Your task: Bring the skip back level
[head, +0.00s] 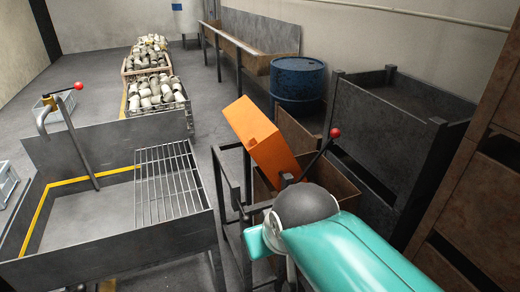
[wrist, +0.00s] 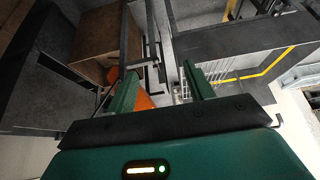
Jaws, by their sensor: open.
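The skip (head: 265,140) is an orange box, steeply tilted in a dark metal frame (head: 232,190) in the middle of the head view. A dark lever with a red knob (head: 335,132) slants up just right of it; where its lower end joins is hidden. In the wrist view, part of the orange skip (wrist: 143,101) shows beside and behind the left finger. My gripper (wrist: 160,68) is open, with nothing visible between its green fingers. In the head view my teal arm hides the gripper, so its distance from the skip or lever is unclear.
Dark crates (head: 395,130) and a blue drum (head: 298,80) stand right and behind. A steel basin with a grate (head: 170,185) and another red-knobbed lever (head: 78,86) is at left. Filled bins (head: 185,112) stand beyond.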

